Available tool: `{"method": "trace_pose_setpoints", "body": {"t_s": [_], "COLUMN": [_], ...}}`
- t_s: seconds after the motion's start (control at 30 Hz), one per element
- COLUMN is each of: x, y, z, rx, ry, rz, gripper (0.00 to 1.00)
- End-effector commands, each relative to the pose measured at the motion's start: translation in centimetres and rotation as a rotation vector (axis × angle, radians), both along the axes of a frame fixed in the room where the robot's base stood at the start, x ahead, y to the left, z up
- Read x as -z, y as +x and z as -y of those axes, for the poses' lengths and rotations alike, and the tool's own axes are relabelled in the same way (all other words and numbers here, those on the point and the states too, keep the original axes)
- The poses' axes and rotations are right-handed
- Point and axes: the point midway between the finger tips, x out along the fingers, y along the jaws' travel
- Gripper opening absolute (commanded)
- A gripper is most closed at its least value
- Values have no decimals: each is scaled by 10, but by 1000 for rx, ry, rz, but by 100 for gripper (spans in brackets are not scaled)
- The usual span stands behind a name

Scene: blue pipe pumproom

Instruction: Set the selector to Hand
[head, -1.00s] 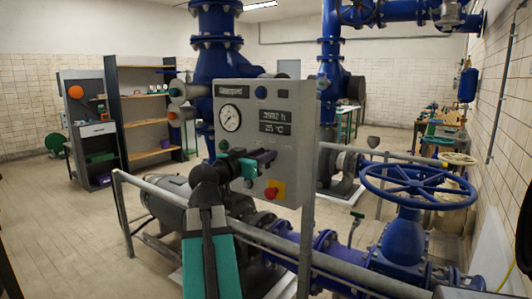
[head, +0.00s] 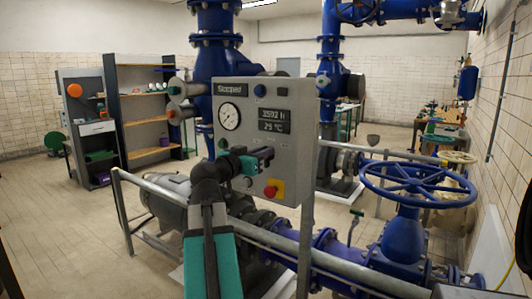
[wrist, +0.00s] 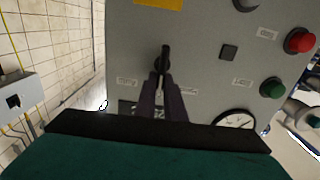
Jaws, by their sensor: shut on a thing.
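The grey control panel (head: 297,170) stands on the railing in front of me in the head view. Its top display reads "Stopped". My gripper (head: 268,156) is at the panel's lower middle and covers the selector there. In the wrist view my gripper (wrist: 163,78) is shut on the black selector handle (wrist: 165,54). The handle lies nearly in line with the fingers. Small labels sit beside it, too blurred to read, so I cannot tell which position it is in.
A red and yellow emergency stop (head: 273,189) sits just below my gripper, and a pressure gauge (head: 230,117) above left. Green (wrist: 272,88) and red (wrist: 299,41) buttons show in the wrist view. A blue handwheel (head: 418,189) and pipes stand right.

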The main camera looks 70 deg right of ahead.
Motion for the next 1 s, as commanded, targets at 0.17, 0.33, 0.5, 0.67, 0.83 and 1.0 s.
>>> {"method": "trace_pose_setpoints", "body": {"t_s": [0.17, 0.33, 0.5, 0.67, 0.83, 1.0], "x": [3, 3, 4, 4, 5, 7], "y": [-1, 1, 3, 6, 9, 11], "z": [-4, -4, -3, -2, -2, -1], "rx": [6, 7, 7, 7, 7, 7], "ry": [18, 41, 73, 107, 142, 170], "rz": [-48, -136, -257, -387, -519, -622], "gripper": [0, 0, 0, 0, 0, 0]}}
